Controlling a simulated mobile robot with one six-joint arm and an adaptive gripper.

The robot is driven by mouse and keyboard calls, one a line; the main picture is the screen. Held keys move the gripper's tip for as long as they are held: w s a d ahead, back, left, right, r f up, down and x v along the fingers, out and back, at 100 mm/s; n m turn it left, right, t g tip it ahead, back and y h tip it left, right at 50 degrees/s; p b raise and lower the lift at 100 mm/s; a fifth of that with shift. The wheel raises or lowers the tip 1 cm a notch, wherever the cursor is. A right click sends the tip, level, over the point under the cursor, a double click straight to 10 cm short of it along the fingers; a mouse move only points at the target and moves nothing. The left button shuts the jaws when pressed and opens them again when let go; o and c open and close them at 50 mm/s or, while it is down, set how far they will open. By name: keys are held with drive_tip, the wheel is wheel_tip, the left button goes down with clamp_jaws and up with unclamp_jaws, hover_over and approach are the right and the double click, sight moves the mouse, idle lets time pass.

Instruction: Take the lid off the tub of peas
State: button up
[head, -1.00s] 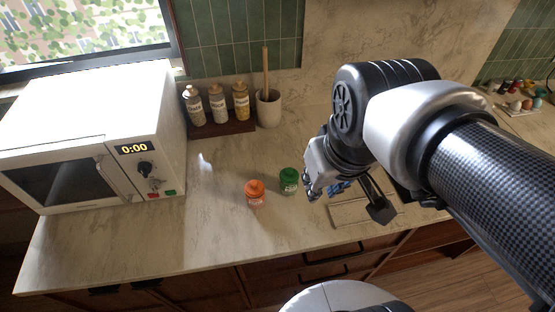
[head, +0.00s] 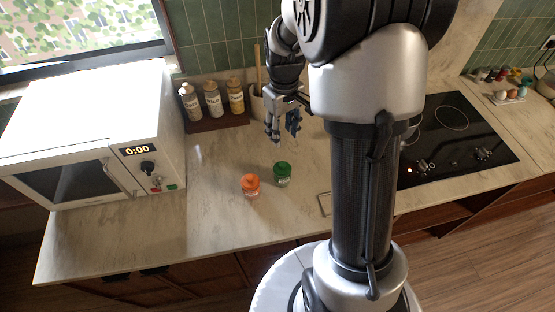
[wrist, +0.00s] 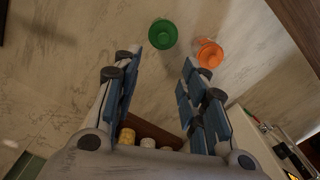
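A small tub with a green lid (head: 282,174) stands upright on the counter, and its lid is on. A similar tub with an orange lid (head: 251,184) stands close to its left, also closed. I cannot read either label, so I cannot tell by text which one holds peas. In the wrist view the green lid (wrist: 163,34) and the orange lid (wrist: 208,53) lie beyond the fingertips. My gripper (head: 283,138) is open and empty, pointing down above the counter behind the green tub. Its two blue-padded fingers show wide apart in the wrist view (wrist: 162,65).
A white microwave (head: 90,130) stands at the left. Several labelled bottles (head: 213,100) on a dark wooden tray and a utensil holder (head: 257,103) stand at the back wall. A black cooktop (head: 455,140) is at the right. The counter around the tubs is clear.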

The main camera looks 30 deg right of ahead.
drive_tip(key=b, duration=0.1)
hover_over(282, 163)
drive_tip(key=f, duration=0.8)
drive_tip(key=shift+w+d+f, duration=0.1)
drive_tip(key=shift+w+f, duration=0.15)
drive_tip(key=f, duration=0.2)
drive_tip(key=f+b, duration=0.1)
drive_tip(key=f, duration=0.1)
drive_tip(key=shift+s, duration=0.4)
drive_tip(key=shift+w+f, duration=0.1)
drive_tip(key=shift+f, duration=0.5)
drive_tip(key=shift+c, duration=0.4)
drive_tip(key=c, duration=0.8)
